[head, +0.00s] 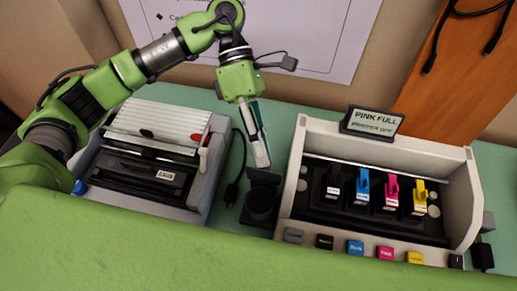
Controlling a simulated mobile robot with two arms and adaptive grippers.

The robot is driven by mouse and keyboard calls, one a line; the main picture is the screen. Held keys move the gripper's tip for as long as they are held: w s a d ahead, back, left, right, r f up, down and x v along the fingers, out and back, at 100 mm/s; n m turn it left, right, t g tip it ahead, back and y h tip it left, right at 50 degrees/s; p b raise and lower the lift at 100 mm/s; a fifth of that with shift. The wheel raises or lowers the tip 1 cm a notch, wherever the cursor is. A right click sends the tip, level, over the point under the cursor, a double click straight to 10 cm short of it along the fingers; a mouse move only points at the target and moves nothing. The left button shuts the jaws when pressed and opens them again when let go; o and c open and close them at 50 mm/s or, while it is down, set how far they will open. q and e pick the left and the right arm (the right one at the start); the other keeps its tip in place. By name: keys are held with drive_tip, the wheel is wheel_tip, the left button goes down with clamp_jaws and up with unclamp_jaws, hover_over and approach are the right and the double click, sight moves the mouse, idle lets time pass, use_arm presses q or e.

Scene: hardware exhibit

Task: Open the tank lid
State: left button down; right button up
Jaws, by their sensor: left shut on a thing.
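The ink tank unit (291,210) is a pale grey open-topped housing at the right. In its black interior stand several small caps or levers: a black-and-white one (333,187), a blue one (362,188), a pink one (392,190) and a yellow one (420,195). My left gripper (261,160) points down just left of the housing, above a black stand-like object (261,203). My right gripper is not in view.
A grey machine (207,170) with a white ribbed top sits at the left. A black cable (236,180) lies between the two. A poster hangs behind.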

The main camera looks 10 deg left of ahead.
use_arm(q)
drive_tip(key=shift+w+a+f, duration=0.1)
drive_tip(key=shift+w+f, duration=0.1)
drive_tip(key=shift+f, duration=1.05)
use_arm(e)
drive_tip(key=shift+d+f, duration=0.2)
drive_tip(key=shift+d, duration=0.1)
use_arm(q)
drive_tip(key=c, duration=2.2)
unclamp_jaws()
drive_tip(key=shift+c, duration=0.2)
drive_tip(key=shift+o, duration=1.3)
drive_tip(key=shift+w+d+f, duration=0.1)
drive_tip(key=shift+w+d, duration=0.1)
drive_tip(key=shift+w, duration=0.15)
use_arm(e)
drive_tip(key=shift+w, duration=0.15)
use_arm(q)
drive_tip(key=shift+s+a, duration=0.1)
drive_tip(key=shift+s, duration=0.05)
drive_tip(key=shift+c, duration=0.8)
